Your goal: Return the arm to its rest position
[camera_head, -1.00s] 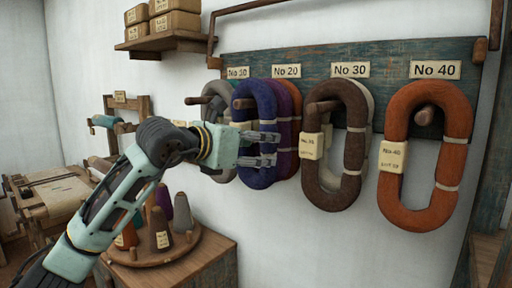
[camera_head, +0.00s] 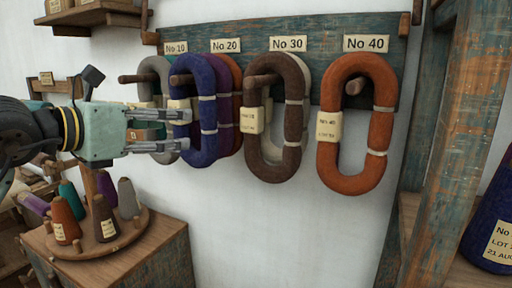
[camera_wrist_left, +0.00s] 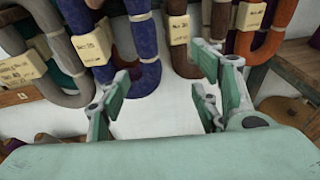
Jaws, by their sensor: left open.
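My left gripper (camera_head: 188,130) is open, with nothing between its fingers, at the left edge of the navy hank (camera_head: 206,150) in the head view. The wrist view also shows its two spread fingers (camera_wrist_left: 160,85) with pale wall between them. The navy hank hangs near the No 20 plate, with purple and orange hanks partly hidden behind it. A grey hank (camera_head: 150,68) near No 10 is partly covered by my gripper. A brown hank (camera_head: 262,157) hangs near No 30 and an orange hank (camera_head: 328,150) near No 40. My right gripper is not in view.
A round wooden stand (camera_head: 133,238) with several yarn cones sits on a wooden box (camera_head: 165,262) below my left arm. A worn wooden post (camera_head: 440,170) stands at the right, near a navy labelled object (camera_head: 492,232). A shelf (camera_head: 90,14) is at upper left.

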